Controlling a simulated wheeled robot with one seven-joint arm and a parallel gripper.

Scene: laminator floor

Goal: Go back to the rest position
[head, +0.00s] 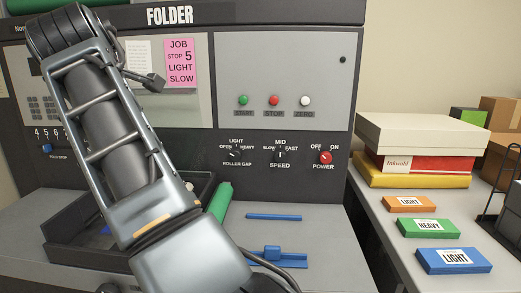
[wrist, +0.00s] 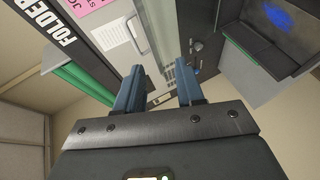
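My gripper (wrist: 160,88) shows in the wrist view with its two blue-grey fingers apart and nothing between them. It is tilted, with the folder's front behind the fingers. In the head view my arm crosses the left half from top left to bottom centre, and I cannot make out the gripper's fingers there. The folder machine (head: 282,60) stands ahead, with its FOLDER sign at the top. My arm hides part of its panel and of the dark tray (head: 75,258) on its bed.
The panel has green, red and white buttons and knobs, including a red power knob (head: 325,157). A green roller (head: 221,200) and blue guides (head: 274,217) lie on the bed. A side table at right holds orange, green (head: 441,228) and blue (head: 454,261) packs and boxes (head: 430,140).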

